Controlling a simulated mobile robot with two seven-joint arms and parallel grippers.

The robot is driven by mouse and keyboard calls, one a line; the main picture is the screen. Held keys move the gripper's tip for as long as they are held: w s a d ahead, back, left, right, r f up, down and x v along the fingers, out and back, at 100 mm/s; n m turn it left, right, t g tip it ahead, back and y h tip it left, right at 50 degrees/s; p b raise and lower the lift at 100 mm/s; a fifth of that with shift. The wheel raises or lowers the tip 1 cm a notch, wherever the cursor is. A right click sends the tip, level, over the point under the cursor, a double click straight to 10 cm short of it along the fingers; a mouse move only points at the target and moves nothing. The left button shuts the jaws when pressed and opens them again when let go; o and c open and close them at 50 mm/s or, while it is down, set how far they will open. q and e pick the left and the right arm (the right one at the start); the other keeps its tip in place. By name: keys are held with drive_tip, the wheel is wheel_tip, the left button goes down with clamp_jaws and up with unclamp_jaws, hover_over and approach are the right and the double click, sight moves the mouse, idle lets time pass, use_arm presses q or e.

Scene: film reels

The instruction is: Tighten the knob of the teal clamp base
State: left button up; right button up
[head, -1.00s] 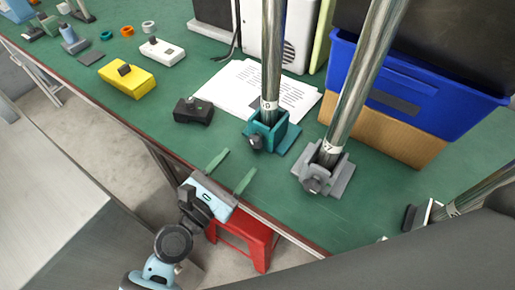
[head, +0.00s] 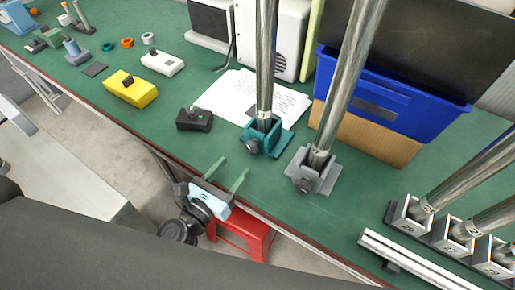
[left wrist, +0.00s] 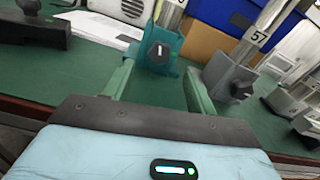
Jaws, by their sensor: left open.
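The teal clamp base (head: 273,141) stands on the green table with an upright metal pole in it. Its dark knob (head: 252,147) is on the side facing me. In the left wrist view the teal base (left wrist: 173,42) and its knob (left wrist: 159,53) lie ahead, between and beyond my fingers. My left gripper (head: 231,172) is open and empty, near the table's front edge, with its green fingers pointing toward the knob and apart from it. It also shows in the left wrist view (left wrist: 158,88). My right gripper is not in view.
A grey clamp base (head: 313,172) with its own pole stands right of the teal one. A black block (head: 194,120) and papers (head: 245,98) lie to the left. A blue bin (head: 395,115) is behind. A rack of numbered holders (head: 445,236) is at right. A red stool (head: 243,235) is below.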

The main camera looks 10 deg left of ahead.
sight(249, 148)
use_arm(q)
drive_tip(key=shift+p+x, duration=0.55)
drive_tip(key=shift+x, duration=3.4)
drive_tip(key=shift+c, duration=0.3)
drive_tip(key=c, duration=0.9)
